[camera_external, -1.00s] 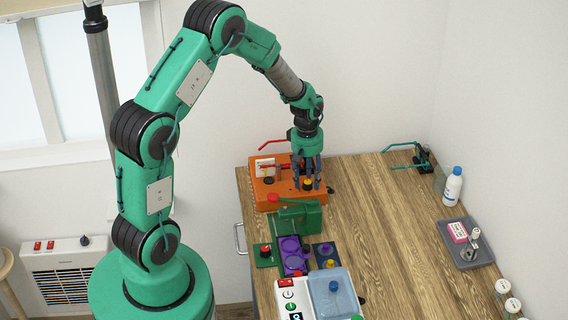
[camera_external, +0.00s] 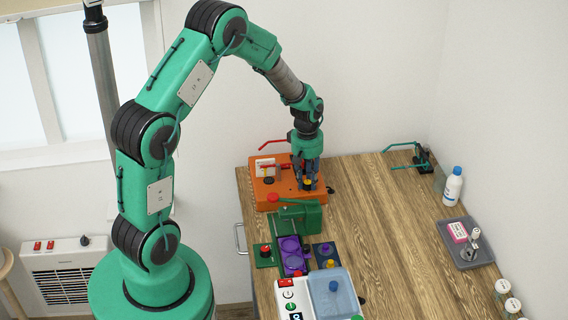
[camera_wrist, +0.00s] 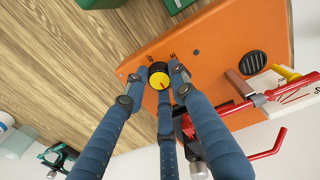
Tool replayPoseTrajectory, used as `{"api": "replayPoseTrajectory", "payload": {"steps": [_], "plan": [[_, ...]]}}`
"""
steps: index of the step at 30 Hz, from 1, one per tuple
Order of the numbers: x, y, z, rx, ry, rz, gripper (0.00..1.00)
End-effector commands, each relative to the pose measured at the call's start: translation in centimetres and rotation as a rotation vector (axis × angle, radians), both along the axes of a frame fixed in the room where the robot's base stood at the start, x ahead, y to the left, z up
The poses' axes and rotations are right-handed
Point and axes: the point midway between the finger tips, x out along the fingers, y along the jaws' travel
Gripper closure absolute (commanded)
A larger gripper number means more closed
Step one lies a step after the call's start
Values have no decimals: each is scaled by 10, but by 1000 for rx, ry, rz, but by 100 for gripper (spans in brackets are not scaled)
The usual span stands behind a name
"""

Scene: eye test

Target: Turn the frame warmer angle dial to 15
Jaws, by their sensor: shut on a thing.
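The orange frame warmer (camera_external: 282,197) stands at the far left end of the wooden table. Its angle dial (camera_external: 308,182) is a small black knob with a yellow cap, on the right part of the top face. In the wrist view the dial (camera_wrist: 159,77) shows a pointer line on the cap and small dark marks on the orange face beside it, too small to read surely. My gripper (camera_external: 308,179) points down over the dial. Its blue-grey fingers (camera_wrist: 160,78) are closed around the knob from several sides. The fingertips hide part of the scale.
Red levers (camera_wrist: 264,98) and a white card (camera_external: 265,168) sit on the warmer's other side. A green device (camera_external: 300,215) stands close in front of it. Further forward are purple parts (camera_external: 291,246) and a blue-lidded box (camera_external: 335,300). The table's right middle is clear.

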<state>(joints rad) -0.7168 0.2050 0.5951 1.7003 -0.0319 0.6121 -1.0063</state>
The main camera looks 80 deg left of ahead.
Motion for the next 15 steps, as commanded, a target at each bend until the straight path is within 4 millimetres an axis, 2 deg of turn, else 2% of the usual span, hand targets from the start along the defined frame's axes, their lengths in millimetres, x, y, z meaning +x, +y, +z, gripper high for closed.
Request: {"api": "replayPoseTrajectory", "payload": {"steps": [8,15], "plan": [[0,1,0,1,1,-107,100],[-1,1,0,0,2,-283,100]]}}
